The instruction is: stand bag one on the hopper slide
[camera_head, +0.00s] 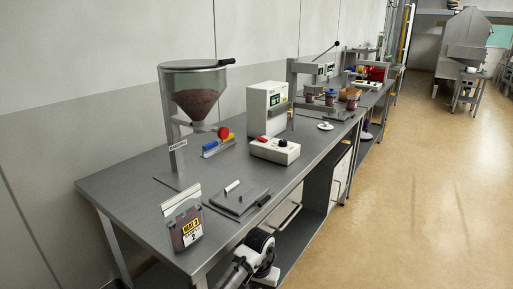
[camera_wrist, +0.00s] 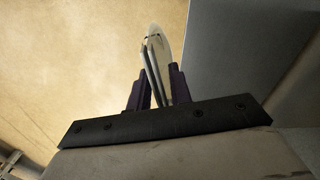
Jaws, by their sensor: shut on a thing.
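The hopper (camera_head: 195,95) stands at the back left of the bench. It has a clear cone with dark red-brown material inside and a dark lid. A clear bag with a yellow label (camera_head: 188,229) stands at the bench's near left corner. My gripper (camera_wrist: 161,88) shows in the wrist view, its dark fingers shut on a thin, pale, flat thing (camera_wrist: 155,62) seen edge-on. No label on it shows, so I cannot tell which bag it is. The gripper is hidden in the head view.
A grey plate (camera_head: 238,200) with small rods lies near the bench's front edge. Open floor (camera_head: 420,190) lies right of the bench.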

